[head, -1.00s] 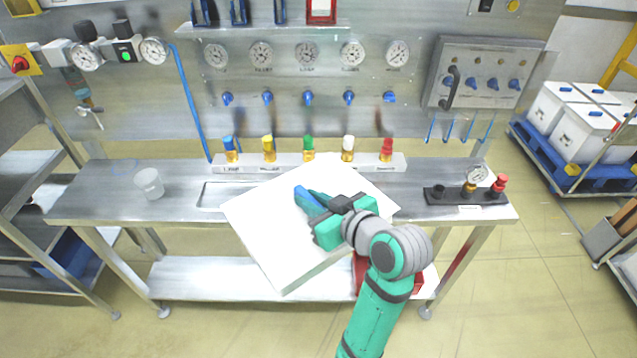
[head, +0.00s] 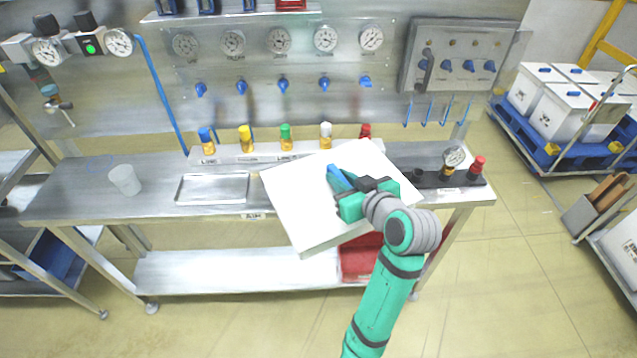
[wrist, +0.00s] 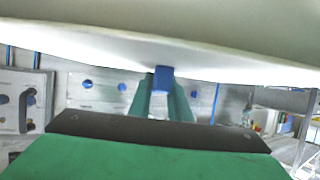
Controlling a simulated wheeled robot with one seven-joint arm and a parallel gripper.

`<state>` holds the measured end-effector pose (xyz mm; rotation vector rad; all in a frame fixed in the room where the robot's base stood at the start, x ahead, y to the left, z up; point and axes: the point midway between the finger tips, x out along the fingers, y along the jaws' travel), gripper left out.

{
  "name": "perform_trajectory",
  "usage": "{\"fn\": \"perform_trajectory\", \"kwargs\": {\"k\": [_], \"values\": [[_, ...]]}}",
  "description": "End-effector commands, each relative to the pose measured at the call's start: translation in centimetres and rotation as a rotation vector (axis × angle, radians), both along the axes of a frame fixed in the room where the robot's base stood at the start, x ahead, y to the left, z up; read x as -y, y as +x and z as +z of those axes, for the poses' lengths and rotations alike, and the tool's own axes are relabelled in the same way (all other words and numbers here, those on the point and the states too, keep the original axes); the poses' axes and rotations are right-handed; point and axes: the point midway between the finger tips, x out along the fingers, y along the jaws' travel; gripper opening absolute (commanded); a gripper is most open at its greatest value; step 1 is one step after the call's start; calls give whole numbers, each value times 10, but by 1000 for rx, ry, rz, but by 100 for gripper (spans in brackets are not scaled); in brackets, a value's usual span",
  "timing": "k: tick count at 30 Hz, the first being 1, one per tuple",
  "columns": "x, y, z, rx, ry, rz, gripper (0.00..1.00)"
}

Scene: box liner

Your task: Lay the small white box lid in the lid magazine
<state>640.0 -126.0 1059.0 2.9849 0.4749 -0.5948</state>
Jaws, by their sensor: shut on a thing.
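The small white box lid (head: 310,205) is a flat white panel, held tilted above the front of the steel bench in the head view. My gripper (head: 345,185) is shut on its blue handle (head: 338,178). In the wrist view the green fingers (wrist: 162,98) close around the blue handle (wrist: 162,77), and the lid's pale underside or face (wrist: 90,35) fills the top of the picture. The lid hides part of the bench top and the shelf below. I cannot pick out the lid magazine in either view.
The steel bench (head: 80,190) carries a white cup (head: 125,180), a shallow tray (head: 212,190), a row of coloured valves and a gauge block (head: 450,178). A red bin (head: 360,262) sits on its lower shelf. White lidded boxes (head: 560,112) stand on a blue cart at right.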

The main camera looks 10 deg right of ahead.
Motion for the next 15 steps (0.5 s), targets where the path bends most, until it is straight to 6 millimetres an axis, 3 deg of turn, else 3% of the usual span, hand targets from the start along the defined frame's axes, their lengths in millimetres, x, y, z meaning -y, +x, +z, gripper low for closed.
{"fn": "perform_trajectory", "kwargs": {"k": [4, 9, 15], "values": [[-11, 31, -14, -1, 0, 4, 0], [-16, 52, -45, -2, 1, 1, 0], [-18, 66, -60, 1, 0, -1, 0]]}}
